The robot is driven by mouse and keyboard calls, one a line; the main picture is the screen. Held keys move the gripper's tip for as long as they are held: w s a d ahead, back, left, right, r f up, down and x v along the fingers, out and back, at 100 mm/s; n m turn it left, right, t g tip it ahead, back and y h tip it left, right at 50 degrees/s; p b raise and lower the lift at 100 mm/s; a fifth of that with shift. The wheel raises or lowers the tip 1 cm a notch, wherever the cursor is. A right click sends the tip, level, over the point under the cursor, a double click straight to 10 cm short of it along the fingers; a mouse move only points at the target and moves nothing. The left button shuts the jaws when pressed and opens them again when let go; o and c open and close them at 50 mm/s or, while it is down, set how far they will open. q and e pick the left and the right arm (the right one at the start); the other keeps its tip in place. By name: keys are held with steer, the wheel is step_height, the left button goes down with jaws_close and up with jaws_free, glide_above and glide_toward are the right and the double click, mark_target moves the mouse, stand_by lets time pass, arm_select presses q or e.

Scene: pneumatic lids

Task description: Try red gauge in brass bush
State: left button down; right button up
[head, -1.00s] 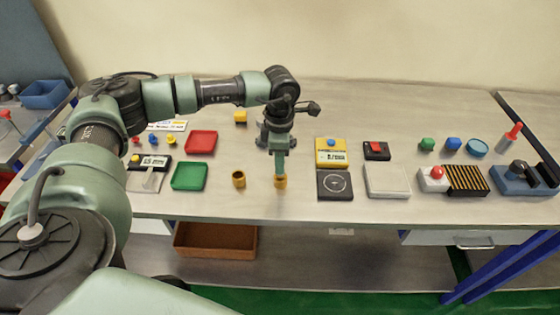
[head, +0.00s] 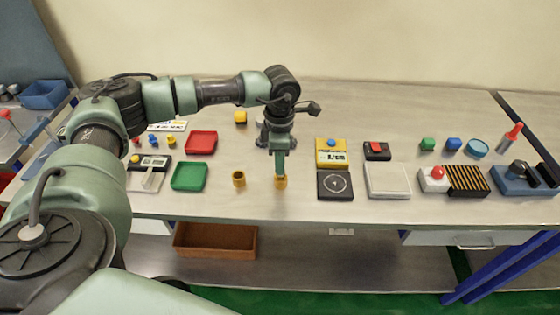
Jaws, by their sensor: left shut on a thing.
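My left gripper (head: 280,174) points straight down at the front middle of the bench. It is shut on a brass bush (head: 280,184), which shows just below the fingers at bench level. Whether the bush touches the bench is hard to tell. Another brass bush (head: 239,179) stands upright to the left, apart from the gripper. A small red piece (head: 137,140), which looks like the red gauge, is at the back left beside a blue and a yellow one, partly close to my arm. My right gripper is not in view.
A red tray (head: 201,142) and a green tray (head: 189,177) lie left of the bushes. A yellow device (head: 331,158) and a black pad (head: 334,185) lie close on the right. A pale square plate (head: 388,180) is further right. The bench between the bushes is clear.

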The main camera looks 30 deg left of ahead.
arm_select(q)
steer(key=shift+f, duration=0.25)
stand_by(0.3)
stand_by(0.5)
steer(key=shift+r, duration=0.25)
stand_by(0.4)
steer(key=shift+b, duration=0.3)
stand_by(0.4)
steer(key=shift+f+b, duration=0.25)
steer(key=shift+b, duration=0.05)
stand_by(1.1)
steer(key=shift+r, duration=0.25)
stand_by(0.9)
steer(key=shift+r, duration=0.1)
steer(key=shift+r+p, duration=1.5)
steer(key=shift+r, duration=0.9)
